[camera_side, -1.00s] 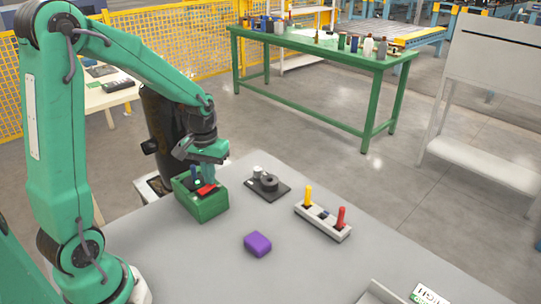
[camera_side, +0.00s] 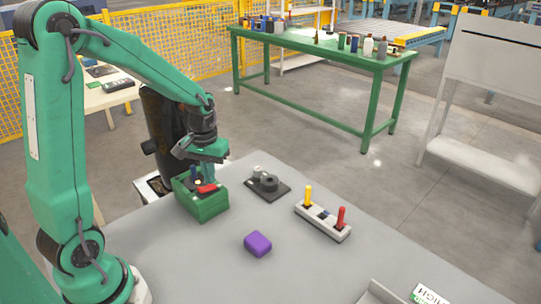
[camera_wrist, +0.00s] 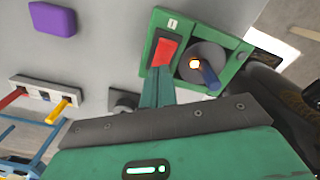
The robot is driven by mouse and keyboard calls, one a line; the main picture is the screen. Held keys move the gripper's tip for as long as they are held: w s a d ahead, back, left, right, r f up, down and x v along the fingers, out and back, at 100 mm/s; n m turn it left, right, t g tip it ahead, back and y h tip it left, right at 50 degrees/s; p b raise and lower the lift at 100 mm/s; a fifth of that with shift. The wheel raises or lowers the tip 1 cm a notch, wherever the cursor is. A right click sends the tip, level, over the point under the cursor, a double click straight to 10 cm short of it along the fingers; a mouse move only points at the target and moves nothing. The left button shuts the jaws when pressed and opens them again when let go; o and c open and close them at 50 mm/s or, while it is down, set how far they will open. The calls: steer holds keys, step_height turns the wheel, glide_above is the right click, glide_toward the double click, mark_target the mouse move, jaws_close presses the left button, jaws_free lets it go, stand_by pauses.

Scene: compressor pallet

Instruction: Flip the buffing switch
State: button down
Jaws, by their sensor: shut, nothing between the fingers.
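A green box (camera_side: 205,208) sits at the back left of the grey table. On its top is a red rocker switch (camera_wrist: 165,52), which I take to be the buffing switch. It also shows in the side view (camera_side: 207,188). Beside the switch in the wrist view is a grey disc (camera_wrist: 208,54) with a small glowing light and a blue post (camera_wrist: 210,76). My gripper (camera_wrist: 158,82) is shut and empty, its green fingertips at the near end of the red switch. Contact looks likely, but the fingers hide that end.
A pale block with yellow and red levers (camera_side: 322,220) stands further right. A purple block (camera_side: 257,243) lies in front. The table between them is clear.

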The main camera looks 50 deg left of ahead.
mark_target(211, 188)
step_height(211, 188, up, 6)
stand_by(1.0)
steer(key=shift+r, duration=0.1)
steer(key=s+d+r+m+t, duration=0.5)
steer(key=s+d+r, duration=0.3)
steer(key=s+d, duration=0.2)
steer(key=shift+s+r+m, duration=0.3)
steer(key=shift+s, duration=0.15)
steer(key=c, duration=2.2)
jaws_free()
steer(key=shift+s+d+t, duration=0.3)
steer(key=shift+s+d, duration=0.05)
steer(key=shift+s, duration=0.15)
